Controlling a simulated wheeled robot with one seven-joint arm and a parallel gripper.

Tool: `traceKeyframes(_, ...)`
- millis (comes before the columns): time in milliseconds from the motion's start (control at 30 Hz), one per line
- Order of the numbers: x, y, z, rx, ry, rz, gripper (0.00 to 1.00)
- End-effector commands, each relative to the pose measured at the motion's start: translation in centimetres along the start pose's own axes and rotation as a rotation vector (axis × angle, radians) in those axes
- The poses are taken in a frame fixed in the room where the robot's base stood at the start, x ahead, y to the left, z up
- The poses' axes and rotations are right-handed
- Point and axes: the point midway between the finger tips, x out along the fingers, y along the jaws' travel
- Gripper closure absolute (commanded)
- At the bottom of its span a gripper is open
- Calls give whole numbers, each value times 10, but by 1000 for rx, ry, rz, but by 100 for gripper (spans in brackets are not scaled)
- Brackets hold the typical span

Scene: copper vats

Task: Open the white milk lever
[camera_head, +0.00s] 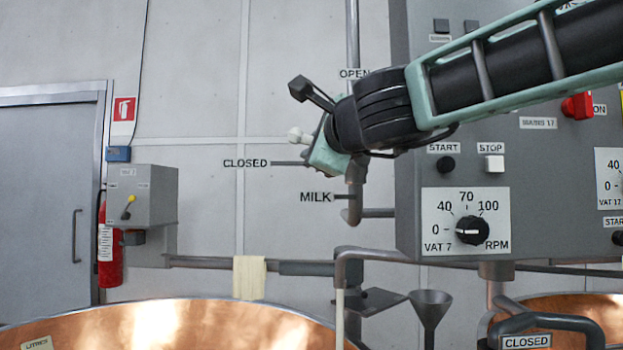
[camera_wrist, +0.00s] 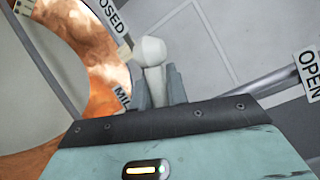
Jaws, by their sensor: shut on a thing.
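The white milk lever (camera_head: 297,134) shows as a pale knob at the left side of my gripper (camera_head: 311,142) in the head view. It lies between the CLOSED label (camera_head: 245,163) and the OPEN label (camera_head: 354,73), nearer CLOSED in height. In the wrist view the white lever (camera_wrist: 152,54) stands up between the two grey fingers of my gripper (camera_wrist: 158,88), which are shut on its stem. The MILK label (camera_head: 315,197) is below. My gripper and wrist hide the lever's pivot and part of the pipe.
A grey control panel (camera_head: 410,180) with dials and buttons stands just right of my gripper, under my arm. A vertical pipe (camera_head: 352,30) runs behind it. A copper vat (camera_head: 170,325) and a funnel (camera_head: 430,300) are below.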

Motion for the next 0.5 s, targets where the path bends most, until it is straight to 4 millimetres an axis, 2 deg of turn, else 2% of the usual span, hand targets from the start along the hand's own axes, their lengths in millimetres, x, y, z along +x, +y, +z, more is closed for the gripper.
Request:
traceKeyframes(67, -1, 1, -3, 68, -16, -31, 100)
traceKeyframes(500, -10, -32, -8, 448, -98, -188, 100)
